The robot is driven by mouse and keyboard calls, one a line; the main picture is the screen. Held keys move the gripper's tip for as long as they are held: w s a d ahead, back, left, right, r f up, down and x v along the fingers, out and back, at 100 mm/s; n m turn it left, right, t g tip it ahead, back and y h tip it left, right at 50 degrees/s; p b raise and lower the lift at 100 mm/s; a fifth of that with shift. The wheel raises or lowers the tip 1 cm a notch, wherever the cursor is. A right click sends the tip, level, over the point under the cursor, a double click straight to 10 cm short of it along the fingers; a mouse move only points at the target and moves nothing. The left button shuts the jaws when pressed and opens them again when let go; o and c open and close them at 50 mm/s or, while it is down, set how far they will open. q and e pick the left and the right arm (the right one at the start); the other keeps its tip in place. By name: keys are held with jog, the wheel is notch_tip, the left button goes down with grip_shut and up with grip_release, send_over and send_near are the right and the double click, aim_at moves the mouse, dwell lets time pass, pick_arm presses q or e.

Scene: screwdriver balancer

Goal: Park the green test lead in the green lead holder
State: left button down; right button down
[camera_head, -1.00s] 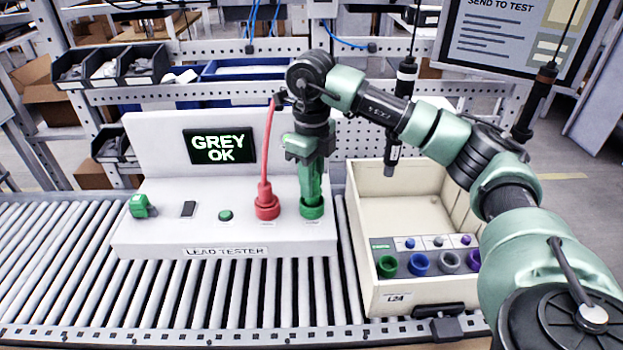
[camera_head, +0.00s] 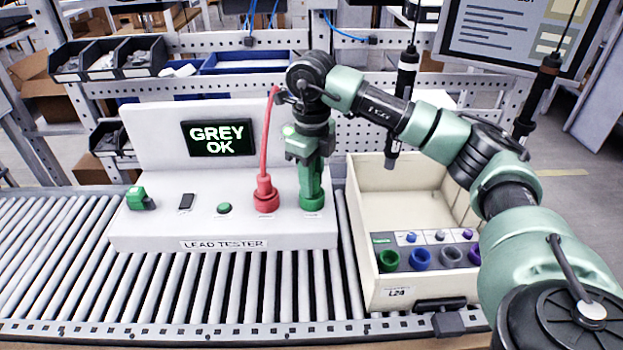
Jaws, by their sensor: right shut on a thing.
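The green test lead (camera_head: 311,188) stands upright with its foot in the green lead holder (camera_head: 312,203) at the right end of the white lead tester (camera_head: 150,238). My right gripper (camera_head: 308,160) is shut on the upper part of the green lead and points down over the holder. The fingers partly hide the lead's top. The red lead (camera_head: 265,190) stands upright in the red holder (camera_head: 266,204), just left of the green one. My left gripper is not in view.
The tester's screen (camera_head: 219,138) reads "GREY OK". A cream bin (camera_head: 408,295) at right holds green, blue, grey and purple rings. Two hanging screwdrivers (camera_head: 402,90) (camera_head: 537,95) hang near my right arm. Rollers in front of the tester are clear.

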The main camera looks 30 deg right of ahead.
jog(key=c, duration=1)
grip_release()
jog(key=shift+r, duration=0.4)
notch_tip(320, 180, up, 6)
jog(key=shift+f+b, duration=0.15)
jog(key=shift+b, duration=0.65)
jog(key=shift+r, duration=0.65)
